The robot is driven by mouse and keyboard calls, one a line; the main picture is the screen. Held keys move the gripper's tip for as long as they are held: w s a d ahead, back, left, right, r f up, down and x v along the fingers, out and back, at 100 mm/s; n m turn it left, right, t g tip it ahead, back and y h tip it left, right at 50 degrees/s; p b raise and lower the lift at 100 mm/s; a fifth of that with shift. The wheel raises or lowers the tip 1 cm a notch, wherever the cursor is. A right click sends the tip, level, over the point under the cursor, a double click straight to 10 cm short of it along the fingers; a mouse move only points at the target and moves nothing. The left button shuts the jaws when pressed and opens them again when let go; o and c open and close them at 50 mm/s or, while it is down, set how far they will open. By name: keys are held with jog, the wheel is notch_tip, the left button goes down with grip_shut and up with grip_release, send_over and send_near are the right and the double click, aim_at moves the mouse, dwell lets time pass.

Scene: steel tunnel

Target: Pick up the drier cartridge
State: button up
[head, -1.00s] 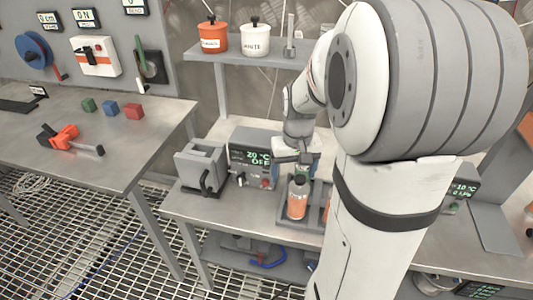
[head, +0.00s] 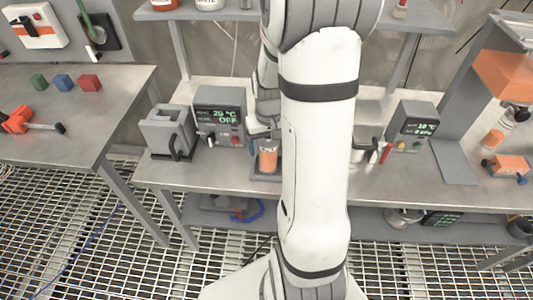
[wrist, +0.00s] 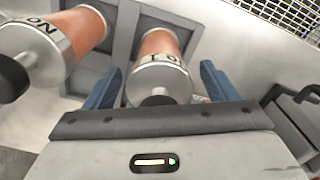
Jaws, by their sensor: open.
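Two orange cylinders with silver caps and dark knobs stand in a grey rack (wrist: 122,35) in the wrist view. One cylinder (wrist: 158,48) is between the open blue fingers of my gripper (wrist: 161,72), with a gap on each side. The nearer label is cut off, so I cannot tell which is the drier cartridge. In the head view one orange cylinder (head: 268,160) shows just below my gripper (head: 262,130); my arm hides the rest of the rack.
A grey box with a black handle (head: 168,132) and a display unit reading OFF (head: 220,115) stand left of the rack. Another display unit (head: 412,128) stands right of my arm. The left table (head: 70,125) holds coloured cubes and an orange tool.

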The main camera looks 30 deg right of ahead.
jog(key=c, duration=1.3)
jog(key=shift+r, duration=0.1)
